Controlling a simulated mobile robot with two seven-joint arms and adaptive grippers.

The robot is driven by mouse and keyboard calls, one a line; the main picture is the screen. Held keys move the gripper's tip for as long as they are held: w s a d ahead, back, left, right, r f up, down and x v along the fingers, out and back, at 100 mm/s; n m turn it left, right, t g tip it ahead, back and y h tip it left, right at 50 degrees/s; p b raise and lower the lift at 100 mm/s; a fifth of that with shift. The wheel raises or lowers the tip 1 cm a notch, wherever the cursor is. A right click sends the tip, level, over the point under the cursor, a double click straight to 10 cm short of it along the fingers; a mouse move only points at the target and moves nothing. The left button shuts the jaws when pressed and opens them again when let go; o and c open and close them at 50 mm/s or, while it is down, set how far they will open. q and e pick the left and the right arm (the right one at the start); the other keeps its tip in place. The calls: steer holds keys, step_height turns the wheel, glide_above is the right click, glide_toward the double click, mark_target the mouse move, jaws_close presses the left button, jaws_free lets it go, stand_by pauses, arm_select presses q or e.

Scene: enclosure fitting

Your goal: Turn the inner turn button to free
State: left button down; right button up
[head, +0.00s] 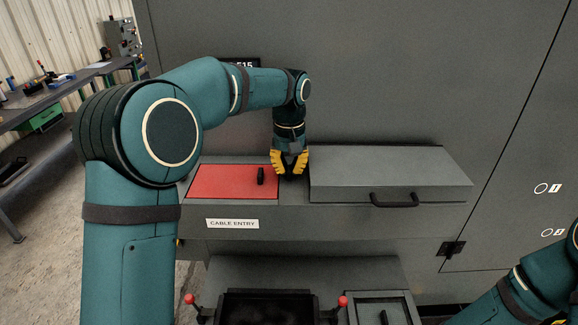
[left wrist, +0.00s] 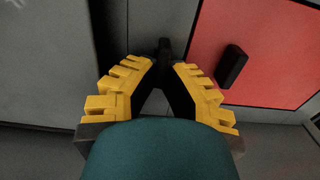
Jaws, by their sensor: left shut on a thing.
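My left gripper (head: 289,168) points down at the strip between the red panel (head: 222,181) and the grey lid (head: 385,168). In the left wrist view its yellow-padded fingers (left wrist: 164,66) close on a small dark piece, which looks like the inner turn button (left wrist: 164,46), beside the red panel's edge. The fingers hide most of this piece, so I cannot tell which way it is turned. A black upright grip (head: 261,176) stands on the red panel, apart from the fingers; it also shows in the left wrist view (left wrist: 232,66). My right gripper is out of view.
The grey lid has a black bar handle (head: 394,200). A "CABLE ENTRY" label (head: 232,224) is on the front face. Below is a dark tray with red-knobbed levers (head: 343,300). A tall grey cabinet wall (head: 400,70) stands close behind. A workbench (head: 70,95) is far left.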

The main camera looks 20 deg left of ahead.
arm_select(q)
steer(key=shift+f, duration=0.1)
steer(key=c, duration=1.1)
jaws_free()
steer(key=shift+o, duration=0.2)
